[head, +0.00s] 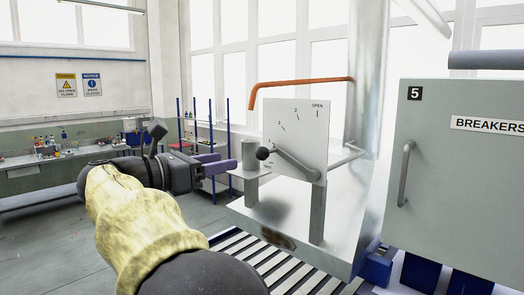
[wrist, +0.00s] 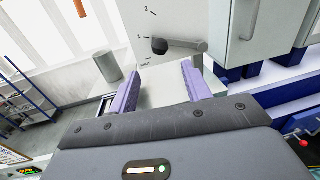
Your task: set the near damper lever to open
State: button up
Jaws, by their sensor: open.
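The damper lever (head: 295,163) is a grey bar with a black ball knob (head: 262,153), on an upright white scale plate (head: 300,125). OPEN is printed at the plate's top right, above lower marks. The lever points left, away from OPEN, with its knob near the lowest marks. In the wrist view the knob (wrist: 159,46) sits just below the mark 1, and the lever runs right from it. My gripper (head: 230,163) is open and empty, left of the knob and apart from it. In the wrist view its purple fingers (wrist: 160,88) point toward the lever, with the knob ahead between them.
A grey cylinder (head: 250,155) stands close beside my fingers; it also shows left of them in the wrist view (wrist: 107,72). An orange bent rod (head: 300,82) passes above the plate. A grey breaker cabinet (head: 455,190) stands at right. Open floor lies left.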

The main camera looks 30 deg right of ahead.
aim_at(257, 154)
jog(key=p+x, duration=0.3)
jog(key=x, duration=0.9)
grip_shut()
